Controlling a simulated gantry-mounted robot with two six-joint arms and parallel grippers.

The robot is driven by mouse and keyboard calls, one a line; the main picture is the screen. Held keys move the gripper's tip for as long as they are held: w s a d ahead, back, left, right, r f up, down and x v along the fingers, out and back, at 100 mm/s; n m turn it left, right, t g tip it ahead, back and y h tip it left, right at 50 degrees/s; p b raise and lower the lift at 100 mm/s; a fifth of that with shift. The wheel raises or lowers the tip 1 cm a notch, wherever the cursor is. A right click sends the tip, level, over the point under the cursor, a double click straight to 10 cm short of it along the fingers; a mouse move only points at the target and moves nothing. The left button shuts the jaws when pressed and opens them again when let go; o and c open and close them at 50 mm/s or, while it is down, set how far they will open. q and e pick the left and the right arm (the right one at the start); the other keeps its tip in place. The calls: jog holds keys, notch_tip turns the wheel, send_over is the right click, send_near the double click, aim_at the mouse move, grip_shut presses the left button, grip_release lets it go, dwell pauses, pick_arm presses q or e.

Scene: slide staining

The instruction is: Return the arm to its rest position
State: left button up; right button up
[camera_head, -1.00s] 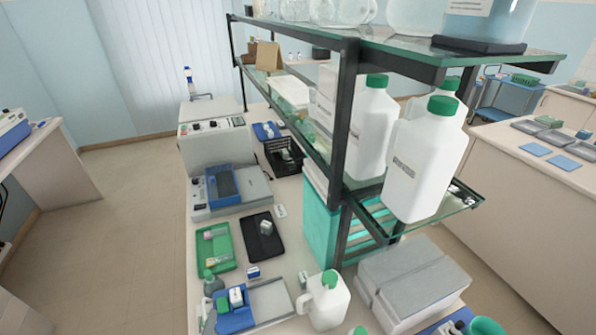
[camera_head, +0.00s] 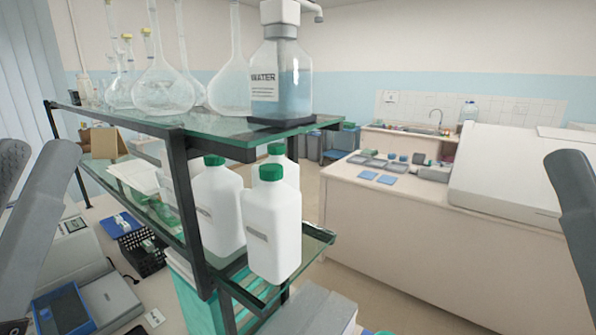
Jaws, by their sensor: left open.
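My left gripper (camera_head: 38,158) is at the left edge of the head view. Its two grey fingers point up and stand apart, with nothing seen between them. It is in front of the lab bench and left of the shelf rack (camera_head: 185,190). The rest of my left arm is cut off by the frame. A grey part of my right arm (camera_head: 576,205) rises at the right edge; its jaws are not seen.
The rack holds glass flasks (camera_head: 165,88), a water bottle (camera_head: 281,80) and white jugs with green caps (camera_head: 272,230). A black basket (camera_head: 142,255) and a grey machine (camera_head: 75,255) sit at lower left. A white counter (camera_head: 400,215) stands behind at right, beyond open floor.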

pick_arm(q)
notch_tip(320, 180, up, 24)
jog(key=p, duration=2.1)
pick_arm(e)
notch_tip(320, 180, up, 24)
pick_arm(q)
notch_tip(320, 180, down, 30)
jog(key=b, duration=3)
pick_arm(e)
notch_tip(320, 180, down, 30)
